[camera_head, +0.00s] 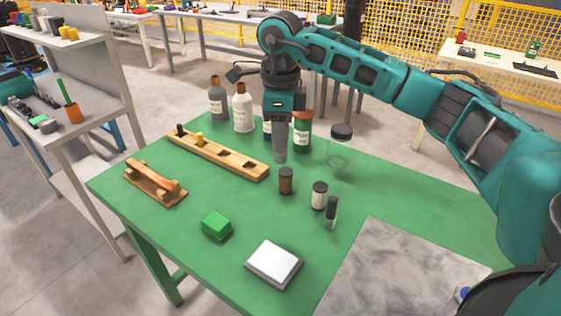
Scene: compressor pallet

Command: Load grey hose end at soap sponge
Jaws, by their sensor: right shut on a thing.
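My right gripper (280,150) hangs over the far middle of the green table, pointing down, behind a small brown jar. It is shut on a grey piece, which I cannot tell clearly from the grey fingers; whether it is the grey hose end is unclear. A green sponge-like block (216,225) lies on the near left part of the table, well apart from the gripper and to its lower left. I see no other thing that is clearly a hose end. My left gripper is out of view.
A wooden block with slots (219,157) and a wooden rack (155,183) lie at left. Several bottles (242,108) stand at the back. A brown jar (286,181), small vials (319,195) and a white box (273,264) stand nearer. The table (170,238) is bare around the green block.

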